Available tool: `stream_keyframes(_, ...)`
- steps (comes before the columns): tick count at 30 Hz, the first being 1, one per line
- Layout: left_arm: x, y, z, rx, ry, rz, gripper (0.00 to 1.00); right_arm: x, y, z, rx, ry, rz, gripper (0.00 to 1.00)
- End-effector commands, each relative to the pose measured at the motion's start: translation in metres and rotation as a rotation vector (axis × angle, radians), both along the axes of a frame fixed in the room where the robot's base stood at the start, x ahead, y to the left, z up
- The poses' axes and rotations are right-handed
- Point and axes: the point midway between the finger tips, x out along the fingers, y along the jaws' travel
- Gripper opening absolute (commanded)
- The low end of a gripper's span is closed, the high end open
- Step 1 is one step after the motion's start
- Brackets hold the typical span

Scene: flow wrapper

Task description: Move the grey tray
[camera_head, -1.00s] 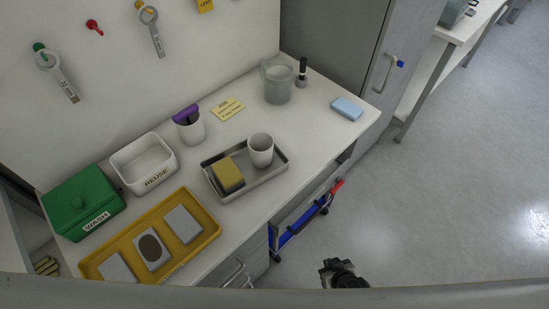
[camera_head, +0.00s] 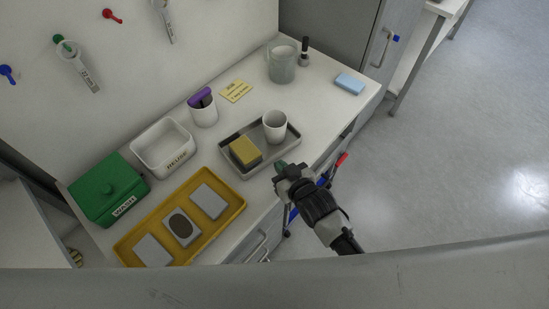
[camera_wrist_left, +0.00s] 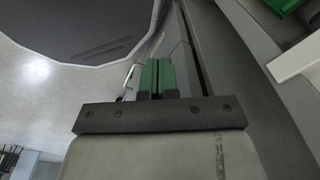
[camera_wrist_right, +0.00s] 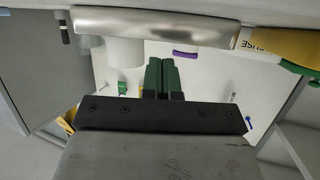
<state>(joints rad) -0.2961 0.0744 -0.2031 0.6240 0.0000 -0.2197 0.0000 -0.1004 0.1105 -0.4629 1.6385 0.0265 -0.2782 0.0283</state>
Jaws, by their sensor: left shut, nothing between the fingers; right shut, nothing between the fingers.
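The grey tray (camera_head: 233,166) lies on the white counter in the head view and holds a yellow sponge (camera_head: 245,152) and a white cup (camera_head: 275,126). Its metal side (camera_wrist_right: 150,25) shows in the right wrist view, beyond the fingers. My right gripper (camera_head: 281,168) is shut and empty, close to the tray's front right edge; I cannot tell whether they touch. My left gripper (camera_wrist_left: 157,76) is shut and empty in the left wrist view and out of the head view. The tray does not show in the left wrist view.
A yellow tray (camera_head: 236,193) with several grey pieces lies in front left of the grey tray. A white REUSE bin (camera_head: 164,148), green WASH box (camera_head: 107,189), and white holder (camera_head: 204,112) stand nearby. A clear jug (camera_head: 281,64) and blue block (camera_head: 350,83) are farther back.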

Motion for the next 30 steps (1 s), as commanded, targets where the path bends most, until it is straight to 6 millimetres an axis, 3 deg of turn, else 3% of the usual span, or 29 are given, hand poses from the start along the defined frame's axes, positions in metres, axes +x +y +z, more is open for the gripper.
stream_keyframes(6,-0.003,0.004,0.005,0.006,0.005,0.002,0.0,0.036,0.018,0.002,0.0,-0.001,0.0,0.0)
stream_keyframes(10,-0.004,0.005,0.012,0.007,0.008,0.003,0.0,0.033,0.016,-0.008,-0.001,0.003,0.0,0.0)
stream_keyframes(12,-0.004,0.005,0.005,0.008,0.008,0.003,0.0,0.033,0.016,-0.015,0.0,0.001,0.0,0.0)
stream_keyframes(24,-0.006,0.006,0.006,0.008,0.009,0.003,0.0,0.032,0.016,-0.016,-0.001,0.002,0.0,0.0)
stream_keyframes(30,-0.006,0.006,0.02,0.008,0.009,0.003,0.0,0.011,0.006,-0.014,0.0,0.003,0.0,0.0)
